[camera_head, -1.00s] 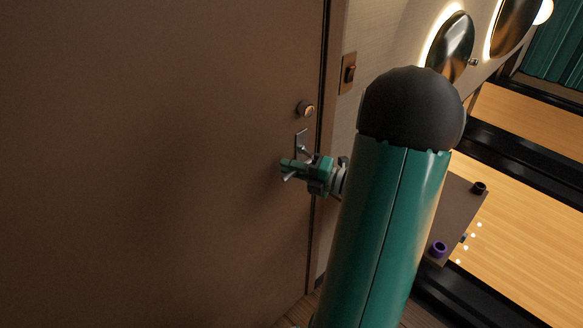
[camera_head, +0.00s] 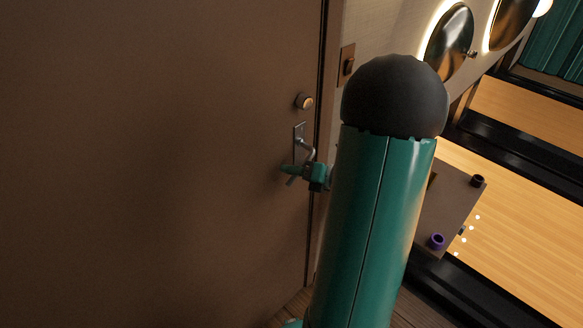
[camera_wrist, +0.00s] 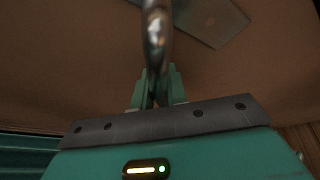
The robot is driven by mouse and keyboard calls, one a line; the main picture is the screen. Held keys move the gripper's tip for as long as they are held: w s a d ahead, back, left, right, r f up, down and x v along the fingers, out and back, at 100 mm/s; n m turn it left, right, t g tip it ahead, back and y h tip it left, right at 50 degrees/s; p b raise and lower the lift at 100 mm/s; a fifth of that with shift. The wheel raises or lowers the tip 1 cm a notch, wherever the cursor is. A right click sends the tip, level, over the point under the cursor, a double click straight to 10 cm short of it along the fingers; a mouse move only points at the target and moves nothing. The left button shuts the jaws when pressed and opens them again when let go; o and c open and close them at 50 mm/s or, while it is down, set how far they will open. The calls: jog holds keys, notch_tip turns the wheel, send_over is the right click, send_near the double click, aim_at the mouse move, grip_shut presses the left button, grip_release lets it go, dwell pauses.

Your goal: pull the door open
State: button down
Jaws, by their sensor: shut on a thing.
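The brown door (camera_head: 150,160) fills the left of the head view and looks closed or nearly closed against its frame. A metal lever handle (camera_head: 304,148) sits on a plate near its right edge, below a round lock (camera_head: 304,102). My gripper (camera_head: 290,172) is at the handle, its fingers around the lever. In the wrist view the shiny handle (camera_wrist: 157,30) runs down between the green fingers of my gripper (camera_wrist: 157,88), which are shut on it. The handle plate (camera_wrist: 210,18) lies behind. My green arm link hides part of the wall right of the door.
A wall switch (camera_head: 347,66) is right of the door frame. A brown table (camera_head: 450,210) with a purple cup-like object (camera_head: 436,241) stands at the right, beside wooden bowling lanes (camera_head: 520,200). Wooden floor shows at the bottom.

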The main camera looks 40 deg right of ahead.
jog(key=shift+d+f+n, duration=0.15)
jog(key=shift+f+n, duration=0.1)
jog(key=shift+n, duration=0.15)
dwell(0.5)
